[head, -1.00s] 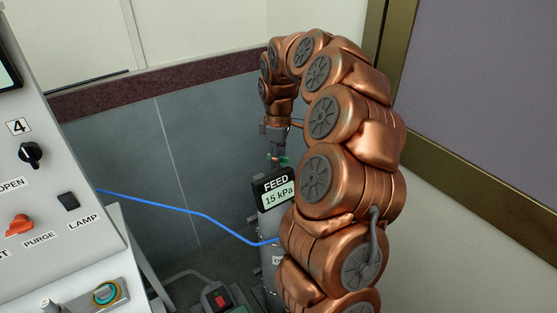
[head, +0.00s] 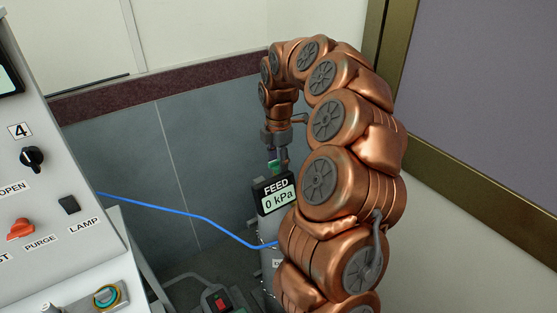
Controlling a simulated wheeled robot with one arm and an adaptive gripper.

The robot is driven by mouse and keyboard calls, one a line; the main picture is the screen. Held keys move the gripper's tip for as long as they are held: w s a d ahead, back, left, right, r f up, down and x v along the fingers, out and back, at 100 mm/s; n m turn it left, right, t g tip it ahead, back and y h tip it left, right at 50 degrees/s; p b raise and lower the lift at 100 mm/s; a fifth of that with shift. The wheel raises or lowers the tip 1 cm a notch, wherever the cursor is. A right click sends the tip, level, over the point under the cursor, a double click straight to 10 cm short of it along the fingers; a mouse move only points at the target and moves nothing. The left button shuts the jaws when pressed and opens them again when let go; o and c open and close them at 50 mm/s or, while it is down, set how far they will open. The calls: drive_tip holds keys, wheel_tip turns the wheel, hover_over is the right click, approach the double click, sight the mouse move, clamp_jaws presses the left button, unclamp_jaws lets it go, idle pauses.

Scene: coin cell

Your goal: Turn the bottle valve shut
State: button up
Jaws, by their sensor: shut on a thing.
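The bottle (head: 267,262) is a grey cylinder standing low in the corner, partly hidden behind my arm. A display on it (head: 276,194) reads "FEED 0 kPa". The green bottle valve (head: 275,166) sits just above the display, and only a small part of it shows. My gripper (head: 277,158) points down from above and is shut on the green valve. The fingertips are small in the view and partly cover the valve.
A blue hose (head: 200,211) runs from the panel at left to the bottle. The control panel (head: 60,170) has a black knob (head: 32,158) and an orange handle (head: 20,229). A small box with a red switch (head: 220,301) lies on the floor. Walls close in behind.

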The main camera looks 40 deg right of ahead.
sight(278, 160)
drive_tip(key=shift+n, duration=0.4)
drive_tip(key=o, duration=1.2)
drive_tip(key=shift+c, duration=0.2)
drive_tip(key=shift+r, duration=0.1)
wheel_tip(278, 160, up, 12)
drive_tip(key=shift+a, duration=0.1)
idle(0.4)
